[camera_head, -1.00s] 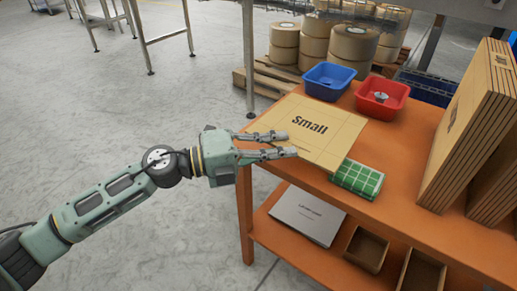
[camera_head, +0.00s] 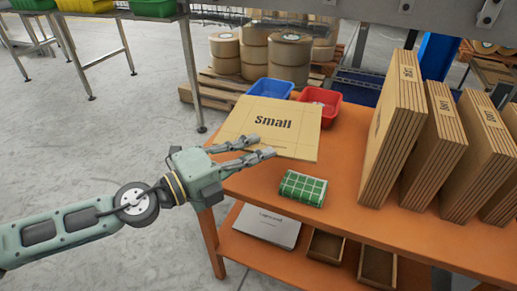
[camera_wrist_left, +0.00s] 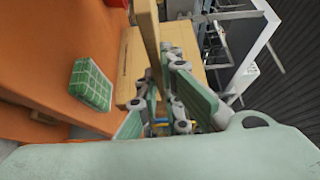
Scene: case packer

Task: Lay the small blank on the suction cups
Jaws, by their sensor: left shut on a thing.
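The small blank (camera_head: 272,127) is a flat tan cardboard sheet marked "Small". My left gripper (camera_head: 257,150) is shut on its near left edge in the head view. The blank appears raised above the orange table, covering the lower parts of the two bins behind it. In the left wrist view, a cardboard edge (camera_wrist_left: 149,38) runs up from between the fingers of the left gripper (camera_wrist_left: 165,85). The suction cups cannot be made out. My right gripper is not in view.
The orange table (camera_head: 345,190) holds a green checked cloth (camera_head: 303,188), a blue bin (camera_head: 270,88), a red bin (camera_head: 321,104) and upright cardboard stacks (camera_head: 395,130) at right. A grey machine frame (camera_head: 400,14) crosses the top. Open floor lies left.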

